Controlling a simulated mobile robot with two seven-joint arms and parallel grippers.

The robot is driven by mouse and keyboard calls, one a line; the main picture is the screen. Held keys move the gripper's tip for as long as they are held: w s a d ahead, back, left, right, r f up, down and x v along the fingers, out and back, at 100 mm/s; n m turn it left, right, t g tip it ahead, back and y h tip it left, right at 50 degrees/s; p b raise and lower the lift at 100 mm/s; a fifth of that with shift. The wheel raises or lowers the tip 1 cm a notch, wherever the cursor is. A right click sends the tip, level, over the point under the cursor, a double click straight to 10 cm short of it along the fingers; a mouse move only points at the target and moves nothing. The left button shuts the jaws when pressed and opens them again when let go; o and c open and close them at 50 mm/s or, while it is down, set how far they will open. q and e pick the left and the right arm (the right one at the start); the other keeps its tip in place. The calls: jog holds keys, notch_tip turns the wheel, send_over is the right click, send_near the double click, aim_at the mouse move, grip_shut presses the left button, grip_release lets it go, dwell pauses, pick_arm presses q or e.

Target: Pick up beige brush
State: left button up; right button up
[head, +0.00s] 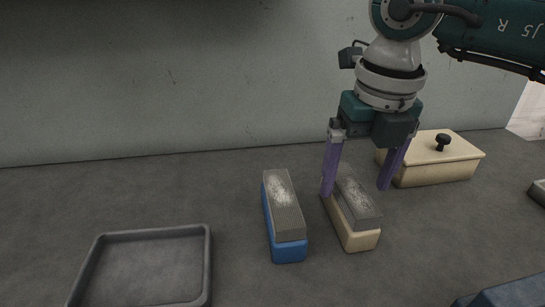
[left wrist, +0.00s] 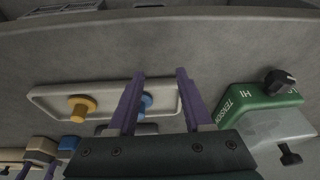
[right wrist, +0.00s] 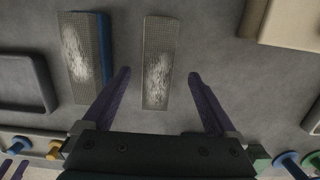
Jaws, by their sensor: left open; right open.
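The beige brush (head: 361,239) lies on the grey surface in the head view, with a grey bristle pad dusted white on top. It also shows in the right wrist view (right wrist: 158,65), lying ahead of and between the fingers. My right gripper (head: 357,190) is open, pointing down, with one purple finger at each side of the brush's far part. I cannot tell whether either finger touches it. In the right wrist view the right gripper (right wrist: 160,78) is empty. My left gripper (left wrist: 160,73) is open and empty in the left wrist view, over a pale tray (left wrist: 55,92).
A blue brush (head: 288,250) lies just left of the beige one. A dark tray (head: 207,265) is at the front left. A cream lidded box (head: 440,172) with a black knob stands behind at right. The left wrist view shows a green tension box (left wrist: 245,100).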

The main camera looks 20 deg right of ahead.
aim_at(351, 188)
jog(key=f, duration=0.4)
jog(key=shift+w+f, duration=0.1)
jog(key=shift+w, duration=0.3)
grip_shut()
